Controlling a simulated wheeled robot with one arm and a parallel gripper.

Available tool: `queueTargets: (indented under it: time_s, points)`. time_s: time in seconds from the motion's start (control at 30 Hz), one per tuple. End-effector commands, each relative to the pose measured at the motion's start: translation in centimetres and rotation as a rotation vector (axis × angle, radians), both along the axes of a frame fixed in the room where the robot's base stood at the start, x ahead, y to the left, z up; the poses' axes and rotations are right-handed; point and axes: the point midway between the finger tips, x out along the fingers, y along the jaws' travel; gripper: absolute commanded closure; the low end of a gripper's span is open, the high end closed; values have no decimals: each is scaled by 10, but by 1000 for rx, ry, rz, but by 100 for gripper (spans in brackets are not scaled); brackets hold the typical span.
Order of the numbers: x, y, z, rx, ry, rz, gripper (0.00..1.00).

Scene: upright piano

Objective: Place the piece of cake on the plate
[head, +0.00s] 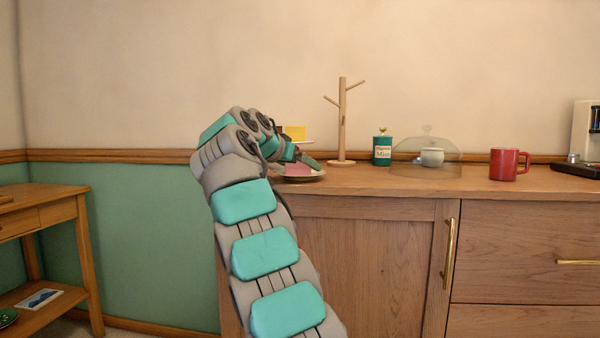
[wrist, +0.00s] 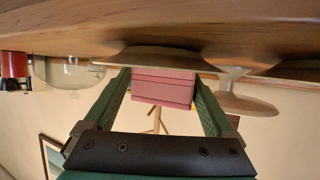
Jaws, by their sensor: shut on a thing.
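A pink piece of cake (head: 297,170) is at the left end of the wooden counter, at the pale plate (head: 317,175). In the wrist view, which is upside down, the pink cake (wrist: 163,88) lies between both fingers of my gripper (wrist: 162,95), which is shut on it. The cake's lower side meets the plate (wrist: 150,57) in that view; I cannot tell whether it rests on it or hangs just above. In the head view my gripper (head: 304,160) is partly hidden by my arm.
A cake stand (wrist: 250,106) is close beside the cake, with a yellow piece (head: 295,132) on top.

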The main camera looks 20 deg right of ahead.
Motion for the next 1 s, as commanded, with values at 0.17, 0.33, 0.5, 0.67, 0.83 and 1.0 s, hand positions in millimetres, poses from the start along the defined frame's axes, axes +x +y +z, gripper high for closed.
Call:
queueTargets:
  time_s: [0.17,0.33,0.5,0.67,0.83,1.0]
  points:
    - [0,0,0,1,1,0,28]
    - [0,0,-4,1,0,0,28]
    - [0,0,-3,1,0,0,0]
    - [-1,0,-3,1,0,0,0]
    - [-1,0,-1,1,0,0,0]
    - [-6,8,5,1,-1,0,0]
